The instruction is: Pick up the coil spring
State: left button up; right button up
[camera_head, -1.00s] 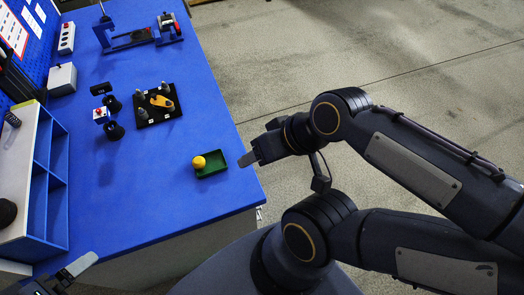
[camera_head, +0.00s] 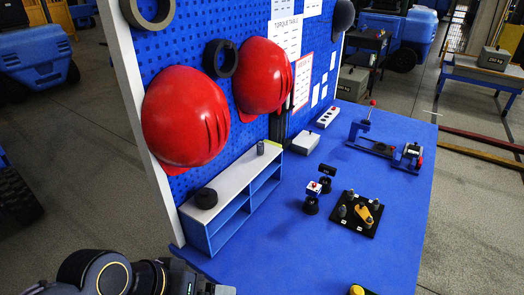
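A small dark grey cylinder (camera_head: 260,148), which looks like the coil spring, stands upright on the white top of the shelf unit (camera_head: 232,176), near its far end. It is too small for me to make out any coils. My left gripper (camera_head: 213,289) is at the bottom edge, in front of the shelf's near end and well apart from the cylinder. It is mostly cut off by the frame, so its fingers' opening is unclear. My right gripper is out of view.
A black round part (camera_head: 206,198) sits on the shelf's near end. Red helmets (camera_head: 184,117) hang on the blue pegboard (camera_head: 200,30) behind. A black plate with parts (camera_head: 355,214) and a small black stand (camera_head: 311,205) are on the blue table (camera_head: 290,250). The front table area is mostly clear.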

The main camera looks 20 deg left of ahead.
aim_at(260, 147)
jog(key=u, duration=1.2)
jog(key=i+j+u, duration=0.35)
jog(key=i, duration=0.25)
